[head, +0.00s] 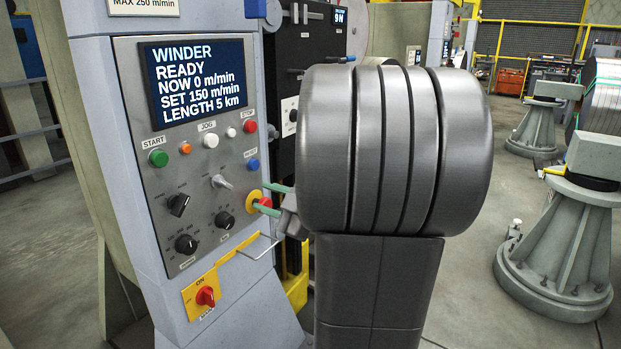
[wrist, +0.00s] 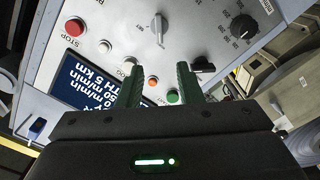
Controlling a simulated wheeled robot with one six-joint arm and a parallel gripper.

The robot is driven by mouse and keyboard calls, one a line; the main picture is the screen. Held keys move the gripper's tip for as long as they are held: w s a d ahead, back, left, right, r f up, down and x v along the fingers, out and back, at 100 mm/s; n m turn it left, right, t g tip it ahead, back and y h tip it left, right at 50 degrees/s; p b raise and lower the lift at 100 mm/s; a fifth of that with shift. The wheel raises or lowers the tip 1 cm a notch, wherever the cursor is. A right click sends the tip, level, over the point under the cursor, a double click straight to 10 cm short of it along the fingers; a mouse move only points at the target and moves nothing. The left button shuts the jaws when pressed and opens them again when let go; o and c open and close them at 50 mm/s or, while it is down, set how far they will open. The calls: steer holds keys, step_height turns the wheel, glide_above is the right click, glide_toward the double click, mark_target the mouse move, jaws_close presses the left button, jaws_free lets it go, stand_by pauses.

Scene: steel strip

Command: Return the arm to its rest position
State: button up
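My gripper (head: 270,198) is in front of the lower right part of the grey winder control panel (head: 197,194). Its two green fingers are apart with nothing between them. In the wrist view my gripper (wrist: 157,80) shows the same gap, with the panel (wrist: 125,27) upside down beyond it. In the head view my large dark arm links fill the middle and hide what is behind them. A red button on a yellow base (head: 265,201) appears right by the fingers; whether they touch it I cannot tell.
The screen (head: 195,82) reads WINDER READY, 0 m/min. Buttons, knobs and a red switch on a yellow plate (head: 205,296) cover the panel. A thin handle (head: 262,247) sticks out below the gripper. Grey pedestals (head: 558,245) stand at right on open floor (head: 468,285).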

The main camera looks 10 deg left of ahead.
mark_target(222, 181)
steer(key=x, duration=1.3)
steer(key=shift+w+a, duration=0.15)
steer(key=shift+a, duration=0.05)
steer(key=v, duration=1.4)
steer(key=x, duration=1.4)
steer(key=shift+a, duration=0.25)
steer(key=shift+d+r+m+p, duration=0.15)
steer(key=shift+r+m+p, duration=0.2)
steer(key=shift+p, duration=0.25)
steer(key=m+p, duration=0.2)
steer(key=p, duration=0.1)
steer(key=m+p, duration=0.2)
steer(key=p, duration=0.2)
steer(key=m+p, duration=0.2)
steer(key=p, duration=0.2)
steer(key=shift+w+d+r+m, duration=0.1)
steer(key=shift+w+d+m, duration=0.15)
steer(key=shift+w, duration=0.1)
steer(key=shift+w+m+p, duration=0.1)
steer(key=shift+m+p, duration=0.4)
steer(key=shift+p, duration=0.3)
steer(key=shift+d, duration=0.1)
